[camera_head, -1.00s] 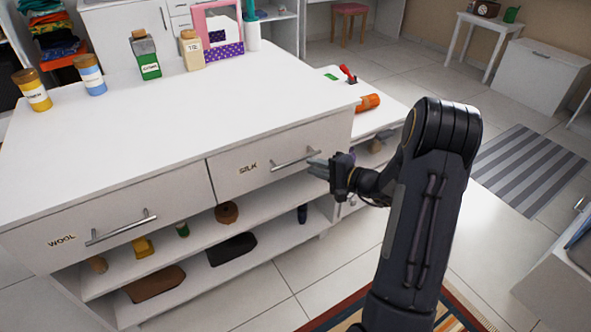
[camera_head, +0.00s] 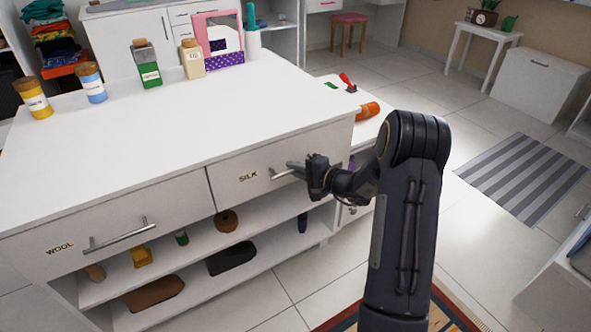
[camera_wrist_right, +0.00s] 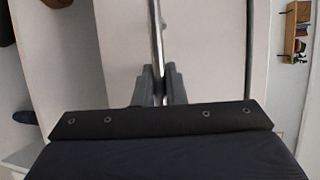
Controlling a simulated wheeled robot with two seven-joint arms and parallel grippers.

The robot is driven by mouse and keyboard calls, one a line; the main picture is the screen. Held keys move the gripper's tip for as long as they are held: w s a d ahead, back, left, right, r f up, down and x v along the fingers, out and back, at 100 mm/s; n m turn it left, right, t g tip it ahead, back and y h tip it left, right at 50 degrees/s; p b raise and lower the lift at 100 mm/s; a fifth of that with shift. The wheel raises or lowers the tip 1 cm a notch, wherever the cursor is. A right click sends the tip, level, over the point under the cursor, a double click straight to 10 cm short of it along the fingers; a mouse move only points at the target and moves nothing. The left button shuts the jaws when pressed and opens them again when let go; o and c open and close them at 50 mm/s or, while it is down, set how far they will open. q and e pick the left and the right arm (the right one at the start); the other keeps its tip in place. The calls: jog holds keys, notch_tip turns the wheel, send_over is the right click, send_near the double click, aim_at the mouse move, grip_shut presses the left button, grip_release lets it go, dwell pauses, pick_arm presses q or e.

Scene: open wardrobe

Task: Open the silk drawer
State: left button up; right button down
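The silk drawer (camera_head: 235,182) is the right-hand drawer of the white island and is labelled SILK. Its front looks flush with the wool drawer front beside it. Its bar handle (camera_head: 279,174) is partly hidden by my right gripper (camera_head: 300,168). In the right wrist view the handle bar (camera_wrist_right: 157,35) runs between the two fingers of my right gripper (camera_wrist_right: 159,72), which are close in on either side and look shut on it. My left gripper is not in view.
The wool drawer (camera_head: 115,225) with its own handle is at the left. Open shelves (camera_head: 205,240) below hold shoes and small items. Bottles stand on the island top (camera_head: 170,125). Clear floor lies to the right of my right arm, with a striped mat (camera_head: 522,175).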

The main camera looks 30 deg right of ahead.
jog(key=s+b, duration=0.9)
jog(key=s, duration=1.9)
jog(key=c, duration=1.8)
grip_release()
jog(key=shift+w, duration=0.1)
